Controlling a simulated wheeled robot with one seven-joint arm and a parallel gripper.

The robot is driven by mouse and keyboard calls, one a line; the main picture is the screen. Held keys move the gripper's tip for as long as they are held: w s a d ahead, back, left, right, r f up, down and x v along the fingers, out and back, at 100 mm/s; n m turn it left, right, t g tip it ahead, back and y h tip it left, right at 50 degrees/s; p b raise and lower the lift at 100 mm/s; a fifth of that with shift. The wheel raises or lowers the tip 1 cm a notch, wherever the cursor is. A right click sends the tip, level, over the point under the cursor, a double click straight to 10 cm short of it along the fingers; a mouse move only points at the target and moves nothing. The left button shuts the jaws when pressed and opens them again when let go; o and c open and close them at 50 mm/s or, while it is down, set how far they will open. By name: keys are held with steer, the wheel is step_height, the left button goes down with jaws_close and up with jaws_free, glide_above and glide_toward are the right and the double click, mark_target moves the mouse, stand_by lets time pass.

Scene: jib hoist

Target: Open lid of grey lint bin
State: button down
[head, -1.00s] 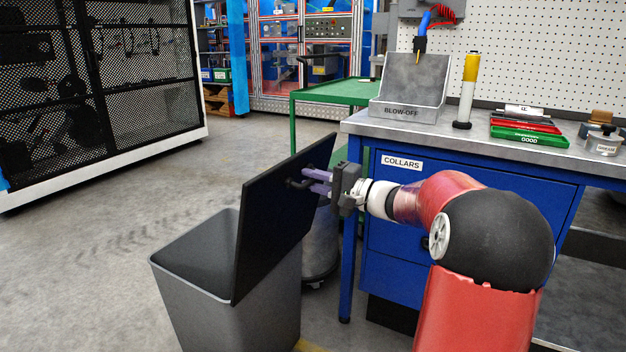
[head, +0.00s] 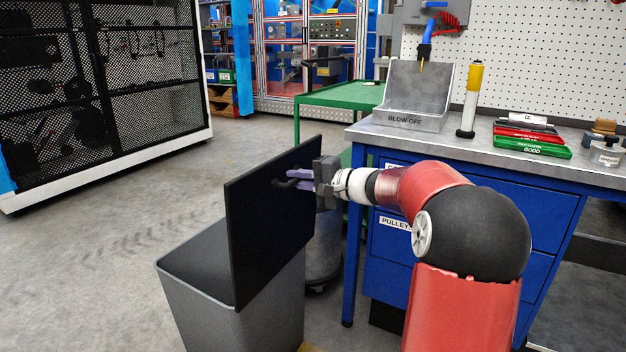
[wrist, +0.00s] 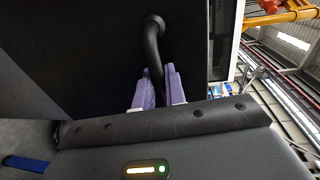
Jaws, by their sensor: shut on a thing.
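The grey lint bin (head: 262,318) stands on the floor at lower centre in the head view, its inside showing at the left. Its black lid (head: 262,225) stands raised, close to upright, at the bin's right side. My gripper (head: 290,178) is shut on the lid's black bar handle (head: 283,184), with its purple fingers reaching in from the right. In the wrist view, the two purple fingers (wrist: 159,88) are on either side of the curved handle (wrist: 153,45), against the dark lid face (wrist: 100,50). Part of the handle is hidden between the fingers.
A blue workbench (head: 470,215) with drawers stands close behind and right of my arm. A grey cylindrical container (head: 323,250) stands between lid and bench. A green table (head: 340,95) is behind. The floor at left (head: 90,260) is clear up to a black mesh cage (head: 100,90).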

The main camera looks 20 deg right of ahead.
steer(key=shift+w+a+r, duration=0.1)
steer(key=shift+w+a, duration=0.3)
steer(key=shift+w, duration=0.05)
steer(key=c, duration=1.8)
jaws_free()
steer(key=shift+s+d, duration=0.1)
